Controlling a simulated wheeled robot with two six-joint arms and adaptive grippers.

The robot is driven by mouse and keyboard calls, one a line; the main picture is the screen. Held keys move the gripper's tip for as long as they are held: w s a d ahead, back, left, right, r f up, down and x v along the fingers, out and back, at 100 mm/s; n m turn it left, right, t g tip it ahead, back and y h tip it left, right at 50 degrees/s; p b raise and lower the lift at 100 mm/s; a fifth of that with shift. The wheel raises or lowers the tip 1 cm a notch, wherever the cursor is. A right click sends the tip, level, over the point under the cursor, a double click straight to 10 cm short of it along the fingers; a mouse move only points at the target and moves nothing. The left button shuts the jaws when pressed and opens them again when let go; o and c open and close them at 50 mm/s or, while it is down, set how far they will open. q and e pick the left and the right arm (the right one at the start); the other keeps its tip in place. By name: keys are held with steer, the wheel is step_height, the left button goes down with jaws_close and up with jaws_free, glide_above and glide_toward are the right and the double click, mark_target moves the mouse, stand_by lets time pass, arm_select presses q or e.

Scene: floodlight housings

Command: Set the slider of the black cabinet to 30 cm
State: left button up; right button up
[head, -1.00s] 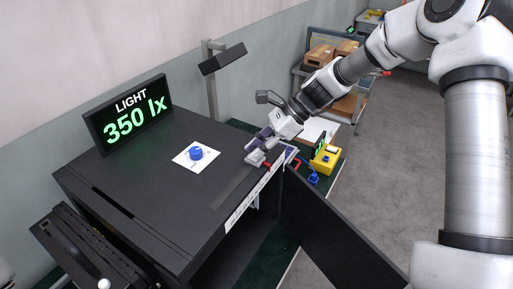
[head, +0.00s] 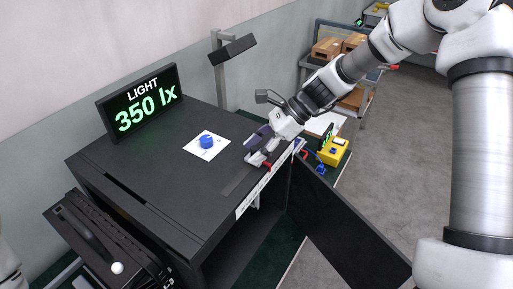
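The black cabinet (head: 160,170) stands in the middle of the head view. A dark slider track (head: 236,183) runs along its top beside the front edge, with a white scale strip (head: 246,204) on that edge. Its marks are too small to read. My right gripper (head: 257,159) is down at the far part of the track, its fingertips at the top surface. The slider itself is hidden by the fingers, or cannot be told apart from them; a small red part (head: 267,165) shows beside them. Whether the fingers are shut is unclear. My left gripper is out of view.
A display (head: 139,105) reads LIGHT 350 lx. A blue knob (head: 207,142) sits on a white plate near the track. A lamp on a post (head: 232,49) stands behind. The cabinet door (head: 345,225) hangs open. A yellow device (head: 333,151) and a cart with boxes (head: 327,47) are beyond.

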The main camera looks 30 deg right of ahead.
steer(key=shift+a+r, duration=0.1)
steer(key=shift+a, duration=0.2)
steer(key=shift+s+d+r, duration=0.15)
steer(key=v, duration=1.1)
steer(key=shift+d+r, duration=0.2)
